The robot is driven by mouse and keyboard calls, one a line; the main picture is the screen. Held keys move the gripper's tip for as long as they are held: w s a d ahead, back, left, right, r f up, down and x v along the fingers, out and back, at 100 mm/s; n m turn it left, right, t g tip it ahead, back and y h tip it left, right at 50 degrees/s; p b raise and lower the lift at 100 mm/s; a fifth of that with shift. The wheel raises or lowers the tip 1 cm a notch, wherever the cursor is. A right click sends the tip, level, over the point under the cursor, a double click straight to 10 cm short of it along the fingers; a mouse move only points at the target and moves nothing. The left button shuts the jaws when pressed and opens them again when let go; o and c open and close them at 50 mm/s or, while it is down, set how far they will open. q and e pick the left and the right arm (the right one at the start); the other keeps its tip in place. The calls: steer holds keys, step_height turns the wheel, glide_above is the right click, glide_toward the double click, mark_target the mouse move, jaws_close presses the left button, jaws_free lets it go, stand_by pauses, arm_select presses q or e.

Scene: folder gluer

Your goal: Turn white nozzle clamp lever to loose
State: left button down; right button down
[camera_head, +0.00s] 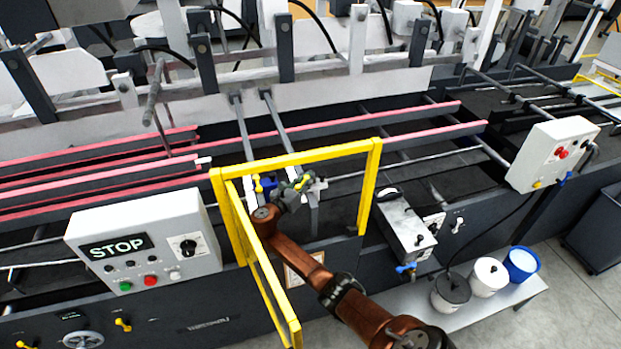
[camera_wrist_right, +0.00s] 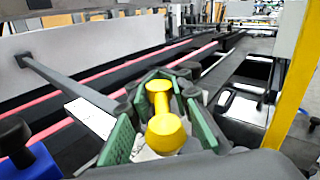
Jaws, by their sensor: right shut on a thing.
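My right gripper (camera_head: 297,184) reaches over the machine inside the yellow guard frame. In the right wrist view, its green-padded fingers (camera_wrist_right: 162,128) stand on either side of a yellow lever with a round knob (camera_wrist_right: 166,133) and are shut on it. A pale part shows just below the knob. Whether this lever belongs to the white nozzle clamp is hard to tell, as the fingers hide most of its base. A blue block (camera_wrist_right: 38,163) with a dark knob sits to the left; it also shows in the head view (camera_head: 268,183). My left gripper is out of view.
The yellow guard frame (camera_head: 369,187) stands around my right forearm. A STOP control box (camera_head: 150,270) is at left, and a white control box (camera_head: 548,157) at right. Several tubs, one a white tub (camera_head: 489,276), stand on a low shelf. Red rails (camera_head: 420,132) run behind.

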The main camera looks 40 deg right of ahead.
steer(key=shift+w+a, duration=0.25)
steer(key=shift+a, duration=0.25)
steer(key=c, duration=2)
jaws_free()
steer(key=shift+w+a, duration=0.1)
steer(key=shift+a, duration=0.05)
steer(key=shift+c, duration=0.2)
steer(key=shift+s+d, duration=0.2)
steer(key=shift+d, duration=0.15)
